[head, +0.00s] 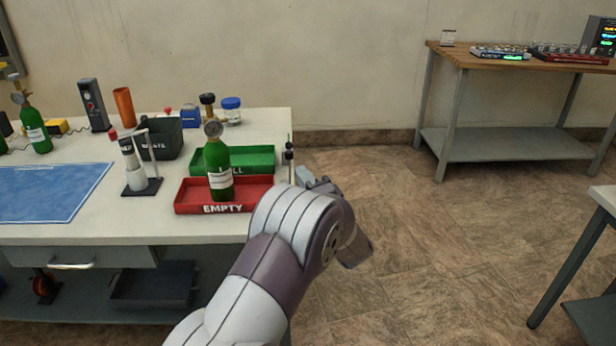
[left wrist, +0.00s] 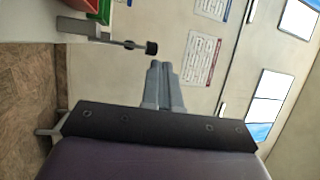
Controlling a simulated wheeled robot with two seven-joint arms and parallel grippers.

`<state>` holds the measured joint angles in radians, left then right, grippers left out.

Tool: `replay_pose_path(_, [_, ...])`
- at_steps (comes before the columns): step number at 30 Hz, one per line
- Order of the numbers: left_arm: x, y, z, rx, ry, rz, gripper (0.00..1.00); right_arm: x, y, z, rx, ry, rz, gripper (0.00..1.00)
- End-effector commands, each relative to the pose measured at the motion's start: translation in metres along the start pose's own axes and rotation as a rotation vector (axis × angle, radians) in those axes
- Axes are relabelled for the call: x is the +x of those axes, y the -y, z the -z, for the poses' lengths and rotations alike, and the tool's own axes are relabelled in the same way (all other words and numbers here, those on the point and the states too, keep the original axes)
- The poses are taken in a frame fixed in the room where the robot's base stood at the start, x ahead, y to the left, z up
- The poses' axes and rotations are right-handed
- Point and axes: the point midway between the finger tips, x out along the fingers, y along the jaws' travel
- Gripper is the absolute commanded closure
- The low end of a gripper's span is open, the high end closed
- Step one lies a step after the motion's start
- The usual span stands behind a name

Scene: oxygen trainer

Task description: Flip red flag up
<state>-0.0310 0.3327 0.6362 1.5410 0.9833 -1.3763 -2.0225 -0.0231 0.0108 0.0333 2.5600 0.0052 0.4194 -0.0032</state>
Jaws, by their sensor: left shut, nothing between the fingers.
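No red flag can be made out clearly in either view. A thin upright post with a black knob (head: 289,156) stands at the right edge of the white table. In the left wrist view a thin rod with a black knob (left wrist: 151,47) sticks out from a grey bracket (left wrist: 85,27) at the table edge. My left gripper (left wrist: 160,65) is shut and empty, its fingertips close to the knob in that picture; whether they touch cannot be told. In the head view my left gripper (head: 306,176) is partly hidden by its arm. My right gripper is not in view.
A red tray marked EMPTY (head: 185,205) holds a green bottle (head: 217,165). A green tray (head: 262,160) lies behind it. A white stand (head: 135,165) and dark waste bin (head: 162,140) are to the left. A wooden table (head: 480,58) stands far right, with open floor between.

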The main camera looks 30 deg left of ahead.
Motion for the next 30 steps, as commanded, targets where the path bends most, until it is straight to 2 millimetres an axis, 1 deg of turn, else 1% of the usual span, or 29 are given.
replay_pose_path(1, [-0.012,0.005,0.002,0.001,-0.004,-0.001,1.0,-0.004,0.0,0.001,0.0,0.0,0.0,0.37])
replay_pose_path(3, [-0.031,0.007,0.002,0.001,-0.005,-0.001,1.0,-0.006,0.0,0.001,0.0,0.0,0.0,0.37])
replay_pose_path(6, [-0.054,0.011,0.002,0.001,-0.005,0.0,1.0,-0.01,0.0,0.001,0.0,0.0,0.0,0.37])
replay_pose_path(9, [-0.073,0.014,0.002,0.001,-0.004,0.0,1.0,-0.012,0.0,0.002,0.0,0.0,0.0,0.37])
replay_pose_path(12, [-0.087,0.015,0.002,0.0,-0.003,0.0,1.0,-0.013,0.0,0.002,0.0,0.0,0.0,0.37])
replay_pose_path(15, [-0.096,0.017,0.001,0.0,-0.002,0.0,1.0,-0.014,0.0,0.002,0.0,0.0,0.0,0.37])
replay_pose_path(18, [-0.099,0.017,0.001,0.001,0.0,0.0,1.0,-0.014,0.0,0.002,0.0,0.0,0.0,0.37])
replay_pose_path(30, [-0.099,0.017,0.001,0.001,0.0,0.0,1.0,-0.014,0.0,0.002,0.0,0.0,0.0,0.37])
